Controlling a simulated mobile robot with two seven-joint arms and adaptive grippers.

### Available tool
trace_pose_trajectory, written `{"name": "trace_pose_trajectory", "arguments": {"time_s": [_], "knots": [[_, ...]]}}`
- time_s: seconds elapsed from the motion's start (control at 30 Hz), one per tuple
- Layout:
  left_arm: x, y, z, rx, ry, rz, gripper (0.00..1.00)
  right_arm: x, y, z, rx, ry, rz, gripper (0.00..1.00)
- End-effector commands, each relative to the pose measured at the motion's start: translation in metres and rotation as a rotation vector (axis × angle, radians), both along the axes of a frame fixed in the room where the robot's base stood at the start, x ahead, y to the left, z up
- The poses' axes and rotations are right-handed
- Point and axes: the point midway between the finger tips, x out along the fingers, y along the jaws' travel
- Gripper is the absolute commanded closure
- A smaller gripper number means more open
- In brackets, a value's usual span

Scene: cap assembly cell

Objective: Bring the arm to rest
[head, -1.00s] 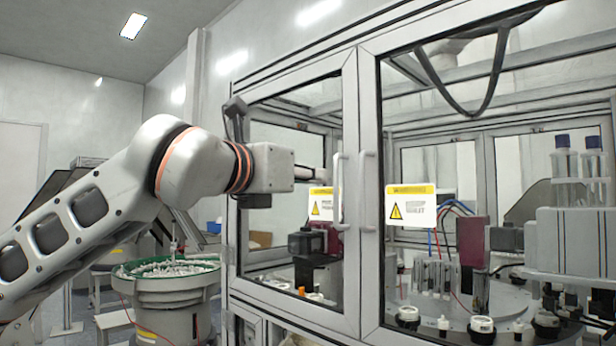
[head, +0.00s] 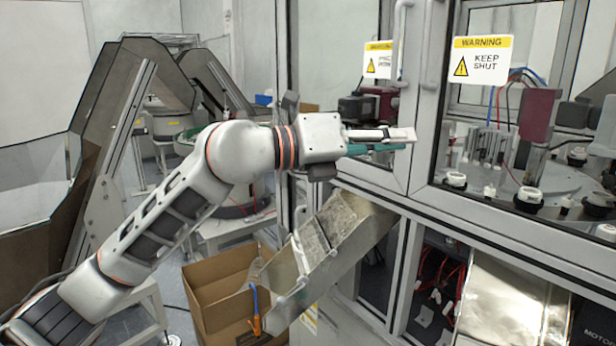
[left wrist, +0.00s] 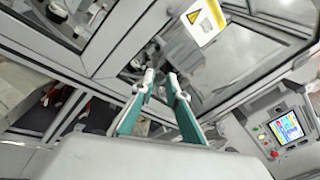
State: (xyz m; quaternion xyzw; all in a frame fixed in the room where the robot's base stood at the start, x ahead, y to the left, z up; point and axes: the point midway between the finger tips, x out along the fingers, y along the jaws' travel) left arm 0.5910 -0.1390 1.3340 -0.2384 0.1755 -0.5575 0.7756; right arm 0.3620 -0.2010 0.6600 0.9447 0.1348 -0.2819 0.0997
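My left arm reaches in from the left in the head view. My left gripper (head: 405,139) is held level in front of the cell's glass doors, below the door handles (head: 398,45). In the left wrist view my left gripper (left wrist: 161,78) shows two teal fingers with white tips. The tips are apart with nothing between them, and the glass door lies beyond them. My right gripper is in neither view.
The cell's doors look closed and carry a warning sign (head: 482,60). A metal chute (head: 325,245) slopes down to an open cardboard box (head: 205,285) below my arm. A lit touch panel (left wrist: 286,127) shows at right in the left wrist view.

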Motion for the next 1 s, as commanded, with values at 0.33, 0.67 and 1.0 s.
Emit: {"name": "trace_pose_trajectory", "arguments": {"time_s": [0.33, 0.67, 1.0], "knots": [[-0.011, 0.04, -0.088, -0.493, 0.471, -0.138, 0.86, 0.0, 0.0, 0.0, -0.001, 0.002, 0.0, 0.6], [0.013, 0.131, -0.206, -0.984, 0.913, 0.013, 0.86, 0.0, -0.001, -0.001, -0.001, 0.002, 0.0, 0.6], [-0.01, 0.237, -0.403, -1.385, 1.354, 0.405, 0.86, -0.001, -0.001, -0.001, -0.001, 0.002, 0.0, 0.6]]}}
